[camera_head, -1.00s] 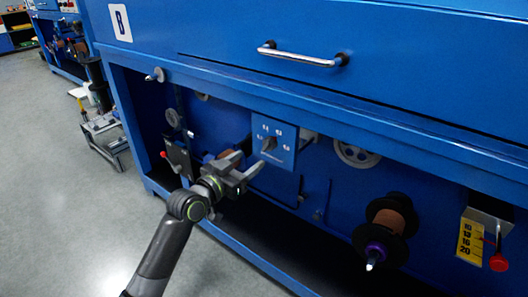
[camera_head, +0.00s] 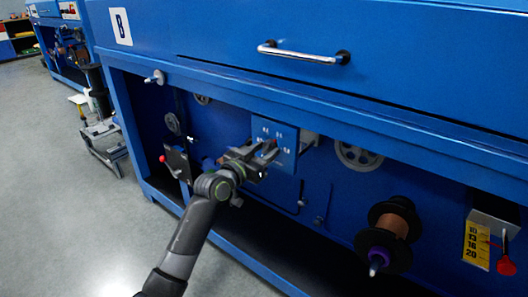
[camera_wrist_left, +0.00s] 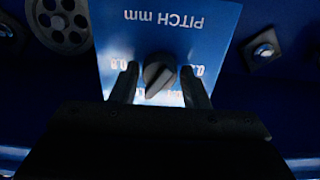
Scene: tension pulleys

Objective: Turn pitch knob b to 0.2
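The pitch knob (camera_wrist_left: 159,75) is a dark pointer knob on a blue plate (camera_wrist_left: 191,22) marked "PITCH mm", which appears upside down in the left wrist view. The plate also shows in the head view (camera_head: 284,158), where my gripper mostly covers the knob. My left gripper (camera_head: 266,152) is at the plate. In the left wrist view its two fingers (camera_wrist_left: 160,86) stand on either side of the knob, with gaps visible between them and it. Some scale numbers are partly hidden behind the fingers. My right gripper is not in view.
The blue machine with a "B" label (camera_head: 121,26) has an overhanging ledge above the plate. A handwheel (camera_head: 358,156) and a copper-wire spool (camera_head: 390,232) lie to the right. A red-tipped lever (camera_head: 506,266) is at far right. Open floor (camera_head: 70,220) lies at left.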

